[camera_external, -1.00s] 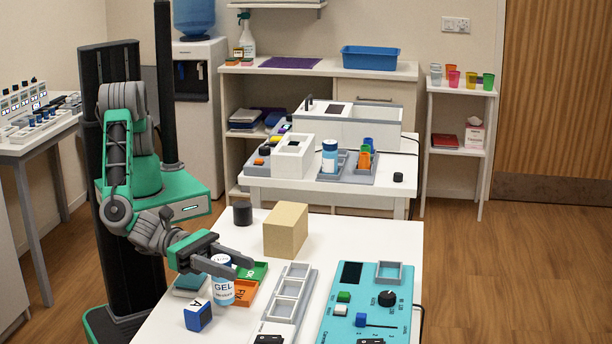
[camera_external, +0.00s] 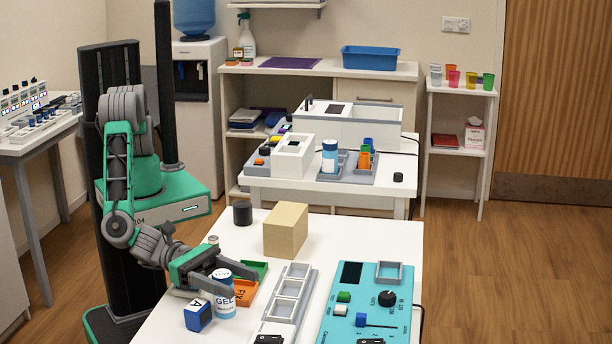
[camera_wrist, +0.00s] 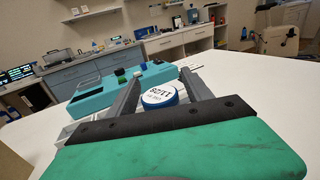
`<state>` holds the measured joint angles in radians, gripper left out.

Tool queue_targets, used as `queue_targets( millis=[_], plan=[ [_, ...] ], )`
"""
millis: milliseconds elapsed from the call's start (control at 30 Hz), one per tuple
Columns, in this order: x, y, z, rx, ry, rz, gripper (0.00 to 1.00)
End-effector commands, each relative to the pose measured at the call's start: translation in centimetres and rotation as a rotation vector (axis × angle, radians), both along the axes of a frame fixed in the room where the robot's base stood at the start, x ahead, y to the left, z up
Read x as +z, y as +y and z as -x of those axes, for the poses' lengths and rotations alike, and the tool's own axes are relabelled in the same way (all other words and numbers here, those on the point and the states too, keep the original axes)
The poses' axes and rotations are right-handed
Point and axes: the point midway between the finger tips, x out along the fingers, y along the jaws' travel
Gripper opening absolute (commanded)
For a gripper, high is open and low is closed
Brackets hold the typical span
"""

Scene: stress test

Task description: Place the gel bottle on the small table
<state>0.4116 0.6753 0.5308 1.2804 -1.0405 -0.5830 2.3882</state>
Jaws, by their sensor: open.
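The gel bottle (camera_external: 224,303), white and blue with a GEL label, stands upright on the white front table (camera_external: 240,329). My gripper (camera_external: 243,287) is low at the bottle, with its fingers open on either side. In the wrist view, the bottle's white-topped blue cap (camera_wrist: 159,96) shows between my open fingers (camera_wrist: 160,82); I cannot tell whether either finger touches it. A smaller white table (camera_external: 386,191) stands behind the front table. Which table the task calls small is not clear from the pictures.
A cardboard box (camera_external: 286,231), a black cylinder (camera_external: 242,214), a grey rack (camera_external: 290,289) and a teal panel (camera_external: 365,303) also occupy the front table.

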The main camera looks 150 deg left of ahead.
Motion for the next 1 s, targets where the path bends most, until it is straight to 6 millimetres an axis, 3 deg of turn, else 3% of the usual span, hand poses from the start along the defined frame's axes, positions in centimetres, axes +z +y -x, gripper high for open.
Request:
queue_targets(
  millis=[167,600,733,1000],
  plan=[
    [0.2,-0.4,0.7,-0.002,0.002,0.001,0.59],
    [0.2,-4.3,10.0,-0.003,0.001,-0.001,0.59],
    [0.3,-4.6,11.0,-0.001,0.0,0.0,0.63],
    [0.3,-4.6,11.1,0.0,0.0,0.001,0.63]
  ],
)
